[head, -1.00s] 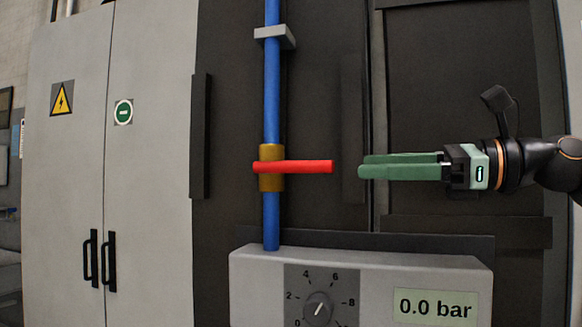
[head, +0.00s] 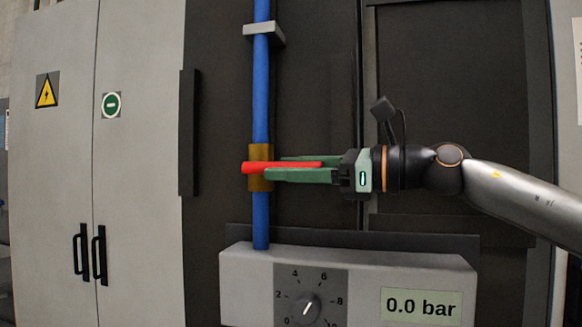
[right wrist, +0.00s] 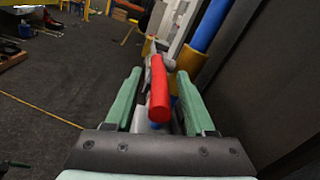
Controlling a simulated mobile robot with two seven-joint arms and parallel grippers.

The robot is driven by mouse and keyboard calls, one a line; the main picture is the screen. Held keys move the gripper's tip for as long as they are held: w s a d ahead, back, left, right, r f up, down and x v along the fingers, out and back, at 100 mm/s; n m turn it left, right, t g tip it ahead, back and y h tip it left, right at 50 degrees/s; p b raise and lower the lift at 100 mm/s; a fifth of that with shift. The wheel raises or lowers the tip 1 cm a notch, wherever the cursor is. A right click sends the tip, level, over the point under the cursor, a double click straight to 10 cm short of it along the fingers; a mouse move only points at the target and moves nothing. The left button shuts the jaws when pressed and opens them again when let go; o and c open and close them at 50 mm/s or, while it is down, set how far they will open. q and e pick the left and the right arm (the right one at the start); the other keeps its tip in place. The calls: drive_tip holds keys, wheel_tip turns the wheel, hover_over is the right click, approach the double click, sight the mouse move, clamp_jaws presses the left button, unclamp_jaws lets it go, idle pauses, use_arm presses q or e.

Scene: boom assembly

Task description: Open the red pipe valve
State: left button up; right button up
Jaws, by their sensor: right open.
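The red valve handle (head: 284,167) sticks out sideways to the right from a brass valve body (head: 261,182) on a vertical blue pipe (head: 261,100). My right gripper (head: 277,167) is open, its green fingers on either side of the handle. In the right wrist view the red handle (right wrist: 159,88) lies between the two fingers (right wrist: 155,95), with gaps visible on both sides. The blue pipe (right wrist: 209,25) and brass body (right wrist: 190,58) show beyond it. My left gripper is not in view.
A grey box (head: 240,285) below has a dial (head: 307,307) and a display (head: 420,304) reading 0.0 bar. A pipe bracket (head: 264,31) sits above the valve. A grey cabinet (head: 140,180) with black handles stands at the left. Dark panels are behind the pipe.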

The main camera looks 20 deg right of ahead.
drive_tip(key=shift+c, duration=0.4)
clamp_jaws()
idle(0.9)
